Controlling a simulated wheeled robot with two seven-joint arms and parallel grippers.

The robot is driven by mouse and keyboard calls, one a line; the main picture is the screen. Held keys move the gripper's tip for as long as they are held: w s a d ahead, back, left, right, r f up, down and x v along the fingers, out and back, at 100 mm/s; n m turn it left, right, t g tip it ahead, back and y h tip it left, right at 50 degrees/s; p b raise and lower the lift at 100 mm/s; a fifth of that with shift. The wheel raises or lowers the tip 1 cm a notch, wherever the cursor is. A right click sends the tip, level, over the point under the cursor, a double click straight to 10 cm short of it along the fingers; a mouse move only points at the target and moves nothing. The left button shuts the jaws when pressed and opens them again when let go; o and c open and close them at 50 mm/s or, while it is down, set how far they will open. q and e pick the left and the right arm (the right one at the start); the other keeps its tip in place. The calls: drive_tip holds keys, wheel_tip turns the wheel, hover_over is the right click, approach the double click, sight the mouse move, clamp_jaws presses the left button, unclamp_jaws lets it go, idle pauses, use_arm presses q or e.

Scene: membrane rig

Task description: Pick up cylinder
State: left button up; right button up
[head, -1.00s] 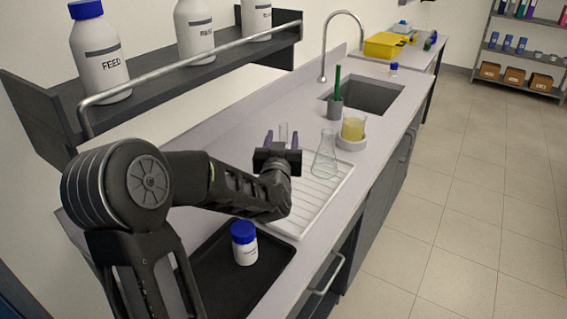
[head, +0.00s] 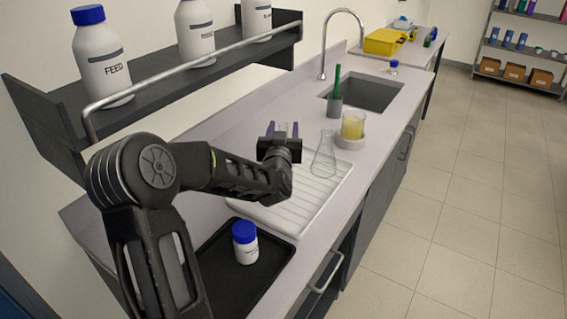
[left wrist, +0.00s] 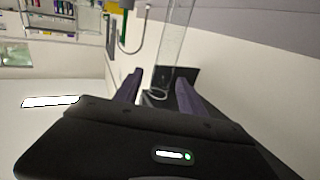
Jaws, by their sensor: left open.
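The clear glass cylinder stands upright on the bench beyond my left gripper; in the head view only its upper part (head: 284,127) shows behind the gripper. In the left wrist view the cylinder (left wrist: 175,45) is a tall transparent tube, tilted in the picture, reaching down toward the gap between the fingers. My left gripper (head: 283,129) is open, with its purple fingers (left wrist: 159,78) pointing at the cylinder, one on either side of its line. I cannot tell whether the glass is fully between them. The cylinder's foot is hidden in the head view. My right gripper is out of view.
A conical flask (head: 324,160) stands just right of the gripper on the white drying rack (head: 318,192). Behind are a beaker of yellow liquid (head: 352,126), a grey holder (head: 334,107) and the sink (head: 378,97). A blue-capped jar (head: 245,245) sits on the black tray (head: 215,258).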

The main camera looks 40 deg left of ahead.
use_arm(q)
drive_tip(key=shift+c, duration=0.5)
clamp_jaws()
idle(0.8)
